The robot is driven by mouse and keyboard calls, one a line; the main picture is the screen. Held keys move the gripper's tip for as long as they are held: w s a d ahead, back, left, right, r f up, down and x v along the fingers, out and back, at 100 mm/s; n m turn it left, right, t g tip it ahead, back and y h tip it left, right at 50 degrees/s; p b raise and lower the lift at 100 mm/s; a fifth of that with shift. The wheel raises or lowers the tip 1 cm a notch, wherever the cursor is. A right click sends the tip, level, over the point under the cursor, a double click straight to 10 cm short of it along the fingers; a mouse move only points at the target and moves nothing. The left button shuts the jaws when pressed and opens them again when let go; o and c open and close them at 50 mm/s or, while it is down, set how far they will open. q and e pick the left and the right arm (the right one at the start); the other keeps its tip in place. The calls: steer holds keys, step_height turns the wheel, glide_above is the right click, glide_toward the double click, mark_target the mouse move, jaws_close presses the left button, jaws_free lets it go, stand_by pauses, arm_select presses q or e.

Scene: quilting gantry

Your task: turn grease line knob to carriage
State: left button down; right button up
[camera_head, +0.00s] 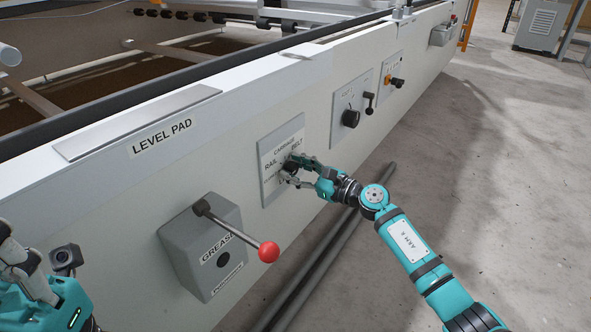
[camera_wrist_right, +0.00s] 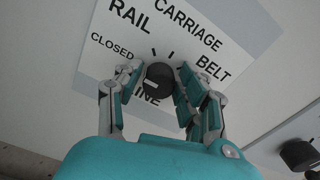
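The grease line knob (camera_wrist_right: 158,80) is a small black round knob on a white label plate with the words CLOSED, RAIL, CARRIAGE and BELT. A short pale mark on the knob lies on its left side, toward CLOSED rather than CARRIAGE. The plate (camera_head: 270,150) is on the machine's pale side panel.
A grey grease box (camera_head: 205,265) with a red-tipped lever (camera_head: 268,251) stands out left of the plate. Another panel with a black knob (camera_head: 351,118) is to the right. Dark pipes (camera_head: 310,285) lie on the floor below.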

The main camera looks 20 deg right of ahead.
jaws_close()
